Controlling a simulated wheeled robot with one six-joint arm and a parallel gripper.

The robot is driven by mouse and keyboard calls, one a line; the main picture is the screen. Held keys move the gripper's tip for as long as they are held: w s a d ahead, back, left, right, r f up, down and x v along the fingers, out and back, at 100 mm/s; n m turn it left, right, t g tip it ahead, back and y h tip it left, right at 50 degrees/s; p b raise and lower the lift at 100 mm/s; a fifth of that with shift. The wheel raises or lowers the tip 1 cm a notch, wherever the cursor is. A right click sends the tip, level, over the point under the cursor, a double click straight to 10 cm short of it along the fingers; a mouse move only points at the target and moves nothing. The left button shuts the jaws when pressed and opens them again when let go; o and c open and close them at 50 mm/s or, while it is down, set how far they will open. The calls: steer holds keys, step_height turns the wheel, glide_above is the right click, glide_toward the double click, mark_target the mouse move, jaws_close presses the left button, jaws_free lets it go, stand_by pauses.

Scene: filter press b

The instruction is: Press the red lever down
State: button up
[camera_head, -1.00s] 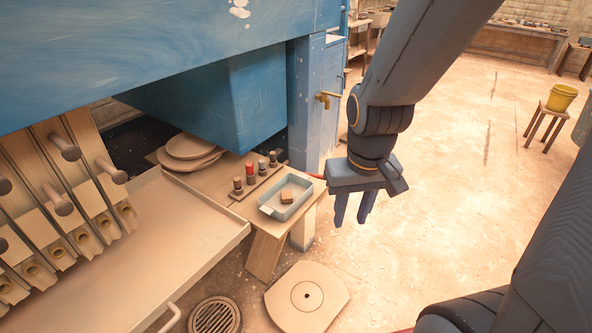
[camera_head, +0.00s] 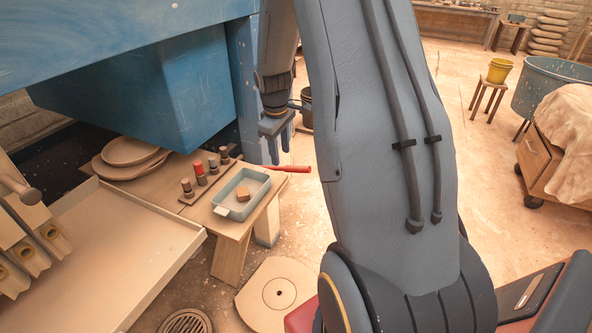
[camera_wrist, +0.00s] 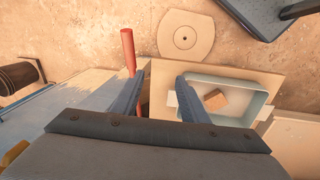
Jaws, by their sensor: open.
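The red lever (camera_head: 290,168) is a red bar sticking out to the right, roughly level, beside the wooden bench. My gripper (camera_head: 279,154) is open and empty, pointing down, with its fingertips close above the lever's inner part. In the wrist view the lever (camera_wrist: 128,50) runs up the picture at the left fingertip of my gripper (camera_wrist: 159,80). Part of it is hidden behind that finger, and a bit of red shows between the fingers. I cannot tell whether they touch.
A blue-grey tray (camera_head: 224,204) with a small brown block (camera_head: 244,194) sits on the bench (camera_head: 238,238) close by. The blue press body (camera_head: 185,100) is to the left. A round plate (camera_head: 280,294) lies on the floor.

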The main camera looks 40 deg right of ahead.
steer(key=n, duration=0.2)
glide_above(297, 167)
steer(key=a, duration=0.1)
step_height(297, 167, down, 5)
steer(key=shift+d+f+p, duration=0.15)
steer(key=shift+d+f, duration=0.05)
steer(key=shift+f, duration=1.05)
steer(key=shift+d+f+p, duration=0.1)
steer(key=shift+d+f, duration=0.15)
steer(key=shift+f, duration=0.95)
steer(key=shift+d+f+p, duration=0.15)
steer(key=shift+d+f, duration=0.05)
steer(key=shift+f, duration=1.05)
jaws_close()
